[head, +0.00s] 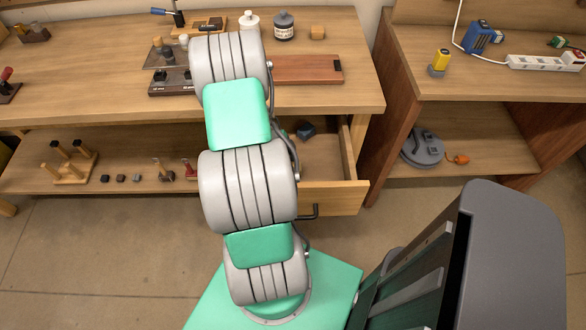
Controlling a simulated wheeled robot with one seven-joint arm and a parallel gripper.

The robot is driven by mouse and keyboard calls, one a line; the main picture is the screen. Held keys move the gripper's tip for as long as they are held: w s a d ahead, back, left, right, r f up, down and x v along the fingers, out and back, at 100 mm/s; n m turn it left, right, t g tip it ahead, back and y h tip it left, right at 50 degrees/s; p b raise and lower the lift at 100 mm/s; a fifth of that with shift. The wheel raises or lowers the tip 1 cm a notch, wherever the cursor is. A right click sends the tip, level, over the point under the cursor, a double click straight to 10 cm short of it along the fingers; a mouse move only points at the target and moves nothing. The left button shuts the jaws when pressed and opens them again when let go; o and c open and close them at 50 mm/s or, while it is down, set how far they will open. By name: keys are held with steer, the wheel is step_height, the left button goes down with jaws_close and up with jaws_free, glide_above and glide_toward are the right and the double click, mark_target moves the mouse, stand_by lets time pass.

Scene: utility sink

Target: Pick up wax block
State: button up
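A dark block-like thing (305,130) lies in the open drawer (335,195) below the bench top. My arm reaches up the middle of the head view over the bench. My gripper does not show; the arm's own links hide that area, so its state and anything in it cannot be seen.
A reddish-brown board (307,69) lies in front. The open drawer juts out below. A side bench (480,80) holds a power strip (545,62). The bench's right front is clear.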

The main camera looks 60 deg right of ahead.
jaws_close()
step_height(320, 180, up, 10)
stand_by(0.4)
